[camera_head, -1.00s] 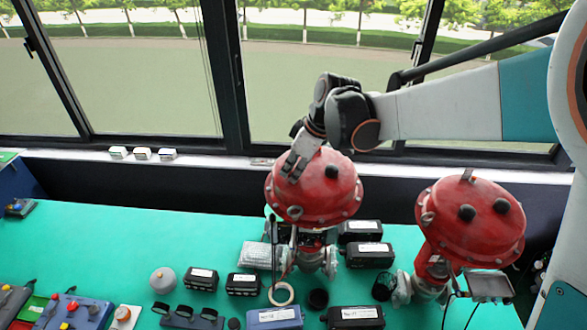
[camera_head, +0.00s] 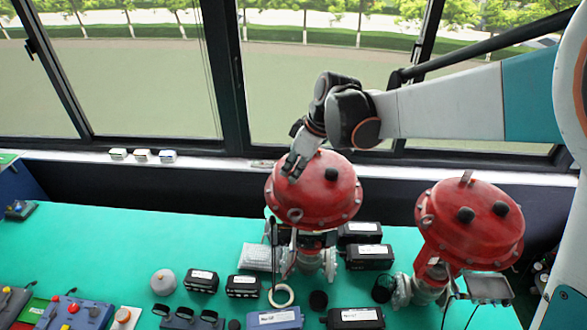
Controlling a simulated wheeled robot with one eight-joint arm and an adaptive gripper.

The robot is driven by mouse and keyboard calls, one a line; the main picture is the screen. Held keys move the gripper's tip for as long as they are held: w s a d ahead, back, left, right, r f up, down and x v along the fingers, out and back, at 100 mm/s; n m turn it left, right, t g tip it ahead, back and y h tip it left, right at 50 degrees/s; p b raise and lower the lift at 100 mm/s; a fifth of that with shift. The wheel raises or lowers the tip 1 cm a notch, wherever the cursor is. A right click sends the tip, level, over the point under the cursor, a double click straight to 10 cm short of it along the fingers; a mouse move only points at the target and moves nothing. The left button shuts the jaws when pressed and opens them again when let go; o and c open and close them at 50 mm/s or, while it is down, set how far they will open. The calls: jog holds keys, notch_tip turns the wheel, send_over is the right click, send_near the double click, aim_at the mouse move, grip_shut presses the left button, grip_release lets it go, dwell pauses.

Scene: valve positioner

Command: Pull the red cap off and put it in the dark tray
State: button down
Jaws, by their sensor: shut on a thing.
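My gripper (camera_head: 292,166) reaches down from the right onto the upper left of the near red valve dome (camera_head: 318,195). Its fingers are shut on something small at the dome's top. The held thing is hidden by the fingers and too small to make out; from its place it appears to be the red cap. I cannot tell whether it is still seated on the dome or apart from it. A black knob (camera_head: 331,174) shows on the dome, right of the fingers. I cannot pick out the dark tray with certainty among the dark items on the green table (camera_head: 100,240).
A second red valve (camera_head: 470,225) stands at the right. Black boxes (camera_head: 369,256), a white ring (camera_head: 281,296) and a grey dome (camera_head: 163,282) lie around the near valve. A blue control box (camera_head: 75,312) is at front left. The table's left middle is clear. Windows stand behind.

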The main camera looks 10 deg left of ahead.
jog(key=shift+r+p, duration=0.3)
jog(key=shift+r, duration=0.3)
dwell(0.5)
jog(key=shift+r+p, duration=1)
jog(key=shift+r, duration=0.9)
jog(key=shift+f, duration=0.1)
